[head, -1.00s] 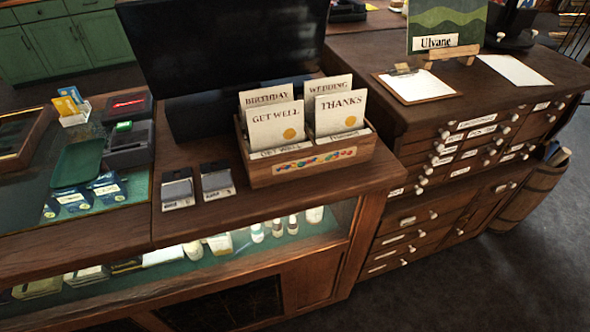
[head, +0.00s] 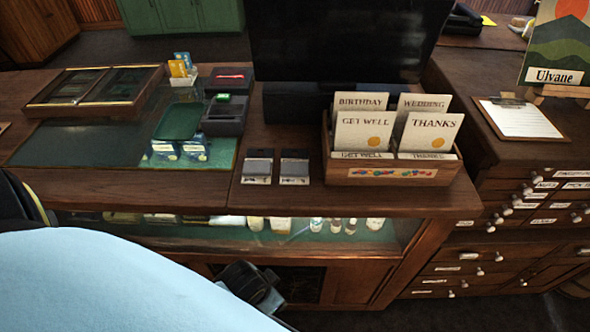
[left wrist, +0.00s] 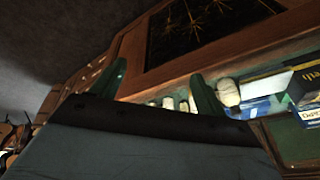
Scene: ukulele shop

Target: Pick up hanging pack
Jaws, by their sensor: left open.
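Two small flat packs, a left pack (head: 257,167) and a right pack (head: 294,168), lie side by side on the wooden counter in the head view. Each has a grey upper part and a pale lower strip. I cannot tell which one is the hanging pack. My left gripper (left wrist: 160,82) shows in the left wrist view with its two dark green fingers spread apart and nothing between them. In the head view, a dark part of my left arm is low in front of the counter, below the packs. My right gripper is not in view.
A wooden card box (head: 395,178) stands right of the packs, in front of a black screen (head: 345,45). A green tray (head: 180,121) and dark boxes are to the left. The counter's front edge overhangs a lit glass case. A clipboard (head: 522,118) lies on the right cabinet.

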